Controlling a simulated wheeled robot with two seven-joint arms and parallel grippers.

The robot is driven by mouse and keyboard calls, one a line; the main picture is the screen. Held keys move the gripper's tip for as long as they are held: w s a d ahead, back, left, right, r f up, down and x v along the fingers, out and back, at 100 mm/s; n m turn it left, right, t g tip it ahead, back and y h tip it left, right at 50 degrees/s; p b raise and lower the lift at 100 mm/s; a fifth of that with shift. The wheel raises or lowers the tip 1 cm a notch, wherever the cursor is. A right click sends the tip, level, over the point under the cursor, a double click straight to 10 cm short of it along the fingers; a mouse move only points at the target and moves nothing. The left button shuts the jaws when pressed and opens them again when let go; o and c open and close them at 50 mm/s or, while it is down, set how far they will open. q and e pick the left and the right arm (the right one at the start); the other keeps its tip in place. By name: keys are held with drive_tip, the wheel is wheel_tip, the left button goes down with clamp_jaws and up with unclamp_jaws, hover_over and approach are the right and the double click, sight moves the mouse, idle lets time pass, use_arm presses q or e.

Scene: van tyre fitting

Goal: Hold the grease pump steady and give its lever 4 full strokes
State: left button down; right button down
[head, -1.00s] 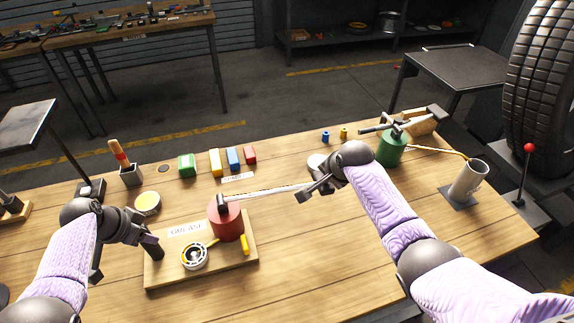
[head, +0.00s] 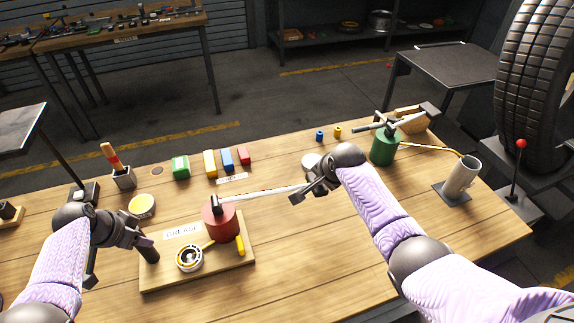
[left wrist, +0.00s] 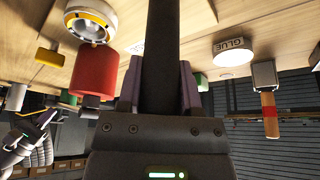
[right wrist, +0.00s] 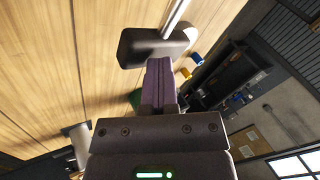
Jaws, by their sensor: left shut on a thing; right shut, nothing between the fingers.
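The grease pump is a red cylinder (head: 222,224) on a wooden board (head: 170,279) labelled GREASE; it also shows in the left wrist view (left wrist: 95,72). Its metal lever (head: 262,194) reaches out to the right, near level, to a dark end grip (right wrist: 158,46). My left gripper (head: 146,243) is shut around the black upright post (left wrist: 163,50) at the board's left end. My right gripper (right wrist: 160,88) is shut and empty, close against the lever's grip; whether they touch I cannot tell.
A bearing ring (head: 190,258) and a yellow-handled tool (head: 240,246) lie on the board. A green can with a lever (head: 384,148) and a grey cup (head: 461,178) stand to the right. Coloured boxes (head: 210,163) stand behind. The front right of the table is clear.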

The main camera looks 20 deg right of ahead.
wheel_tip(320, 180, up, 12)
idle(0.6)
idle(0.5)
drive_tip(key=a+r, duration=0.3)
drive_tip(key=r, duration=0.9)
wheel_tip(320, 180, down, 14)
drive_tip(key=d, duration=0.1)
drive_tip(key=shift+d, duration=0.4)
drive_tip(key=shift+f, duration=0.2)
idle(1.0)
drive_tip(key=shift+d+f, duration=0.25)
drive_tip(key=shift+f, duration=0.65)
